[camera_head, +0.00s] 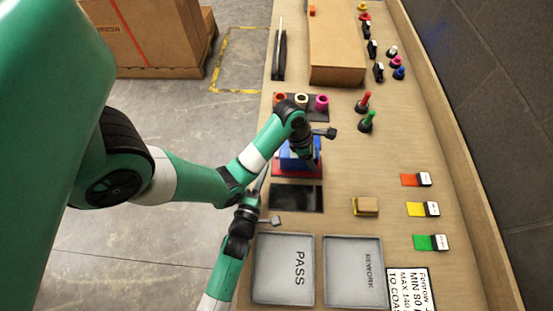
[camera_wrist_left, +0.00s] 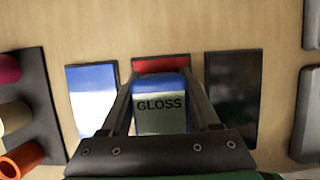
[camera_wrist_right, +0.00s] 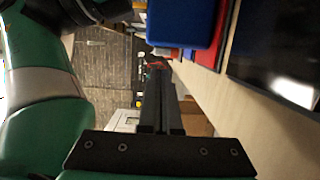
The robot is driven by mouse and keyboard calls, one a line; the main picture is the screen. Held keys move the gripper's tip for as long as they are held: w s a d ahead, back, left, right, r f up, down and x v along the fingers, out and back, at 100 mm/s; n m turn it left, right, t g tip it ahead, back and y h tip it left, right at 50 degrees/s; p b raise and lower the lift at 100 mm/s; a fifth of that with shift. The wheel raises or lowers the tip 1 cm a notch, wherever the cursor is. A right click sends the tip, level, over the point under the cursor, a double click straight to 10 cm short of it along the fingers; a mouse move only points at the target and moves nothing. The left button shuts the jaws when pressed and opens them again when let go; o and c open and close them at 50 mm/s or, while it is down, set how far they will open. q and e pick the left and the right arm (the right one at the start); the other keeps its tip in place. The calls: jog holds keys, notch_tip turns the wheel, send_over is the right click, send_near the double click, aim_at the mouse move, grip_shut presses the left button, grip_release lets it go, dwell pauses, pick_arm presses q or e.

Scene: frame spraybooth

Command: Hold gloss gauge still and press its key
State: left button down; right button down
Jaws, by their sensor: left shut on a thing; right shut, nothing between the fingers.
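The gloss gauge (camera_head: 286,160) is a blue block on a red mat (camera_head: 285,174) in the head view. In the left wrist view the gauge (camera_wrist_left: 160,118) has a grey face reading GLOSS. My left gripper (camera_head: 306,160) is shut on it from above, one finger at each side. My right gripper (camera_head: 263,180) is shut and empty, to the left of the gauge and mat, apart from them. In the right wrist view its closed fingers (camera_wrist_right: 158,90) point past the blue gauge (camera_wrist_right: 182,22). I cannot make out the key.
A black panel (camera_head: 296,197) lies beside the red mat. A rack with coloured rings (camera_head: 302,101) stands on the other side. PASS (camera_head: 284,282) and REWORK (camera_head: 352,282) trays lie nearer, with a yellow block (camera_head: 366,206) to the right. Bench right of the gauge is clear.

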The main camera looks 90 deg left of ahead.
aim_at(277, 158)
pick_arm(q)
jog(key=shift+f, duration=0.1)
pick_arm(e)
jog(key=shift+x, duration=1.7)
jog(key=shift+w+d, duration=0.1)
pick_arm(q)
jog(key=shift+s, duration=0.15)
pick_arm(e)
jog(key=shift+w+d, duration=0.15)
jog(key=shift+w, duration=0.9)
jog(key=shift+d, duration=0.1)
jog(key=shift+s+d, duration=0.25)
jog(key=shift+d, duration=0.35)
jog(key=v, duration=0.8)
jog(key=shift+s+d, duration=0.1)
jog(key=shift+s, duration=0.35)
pick_arm(q)
jog(key=shift+c, duration=0.2)
grip_release()
